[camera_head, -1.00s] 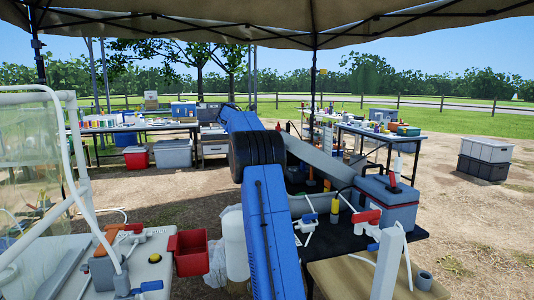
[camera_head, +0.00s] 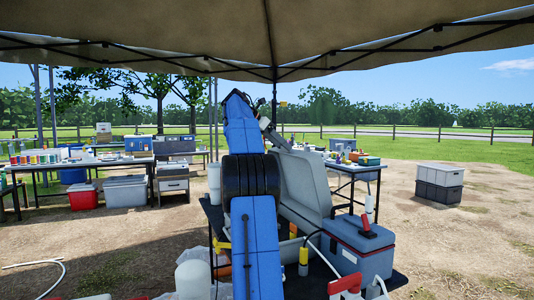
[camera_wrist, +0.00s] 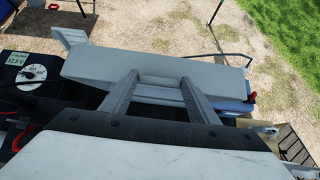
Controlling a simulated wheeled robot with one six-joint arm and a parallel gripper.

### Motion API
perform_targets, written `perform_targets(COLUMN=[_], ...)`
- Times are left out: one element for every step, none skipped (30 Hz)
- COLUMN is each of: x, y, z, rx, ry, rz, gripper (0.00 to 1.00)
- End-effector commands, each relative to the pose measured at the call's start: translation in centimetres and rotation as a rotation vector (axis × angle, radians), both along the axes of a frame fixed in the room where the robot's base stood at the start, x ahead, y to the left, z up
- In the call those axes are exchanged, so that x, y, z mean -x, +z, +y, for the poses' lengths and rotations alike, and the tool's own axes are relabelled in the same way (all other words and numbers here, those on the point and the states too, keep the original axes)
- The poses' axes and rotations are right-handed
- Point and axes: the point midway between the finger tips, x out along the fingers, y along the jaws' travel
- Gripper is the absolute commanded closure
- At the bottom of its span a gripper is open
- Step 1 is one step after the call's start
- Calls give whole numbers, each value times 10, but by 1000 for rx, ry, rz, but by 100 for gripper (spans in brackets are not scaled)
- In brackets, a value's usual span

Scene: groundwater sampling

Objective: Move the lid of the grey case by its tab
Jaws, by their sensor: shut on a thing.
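The grey case's lid (camera_head: 303,182) stands raised and tilted just right of my blue arm in the head view. In the wrist view the lid (camera_wrist: 110,66) shows as a long pale grey slab across the picture. My gripper (camera_wrist: 165,82) reaches to the lid's edge, with its two dark fingers on either side of a pale grey piece that I take for the tab (camera_wrist: 163,82). It is shut on this tab. In the head view my gripper is small at the lid's top, and my arm hides much of the case body.
A blue-grey cooler (camera_head: 358,245) stands right of the lid on the dark table, with a yellow-capped bottle (camera_head: 303,262) beside it. A dial panel (camera_wrist: 33,72) lies left in the wrist view. Stacked crates (camera_head: 439,183) stand farther right on open ground.

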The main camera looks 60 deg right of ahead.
Motion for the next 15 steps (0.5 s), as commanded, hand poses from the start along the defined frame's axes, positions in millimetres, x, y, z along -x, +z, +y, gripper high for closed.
perform_targets(x=[5,7,10,12,14,17,18,19,20,21,22,23,23,23,24], y=[4,6,8,8,9,11,11,11,12,12,12,13,13,13,13], z=[-8,-12,-17,-20,-23,-27,-29,-31,-34,-35,-36,-38,-39,-39,-39], rx=[6,7,7,7,8,8,8,7,7,8,9,9,9,9,9], ry=[-1,0,1,1,1,1,2,3,3,3,3,3,3,4,4], rz=[-3,-3,-3,-4,-4,-4,-3,-3,-3,-3,-3,-3,-3,-3,-3], gripper=[86,86,86,86,86,86,86,86,86,86,86,86,86,86,86])
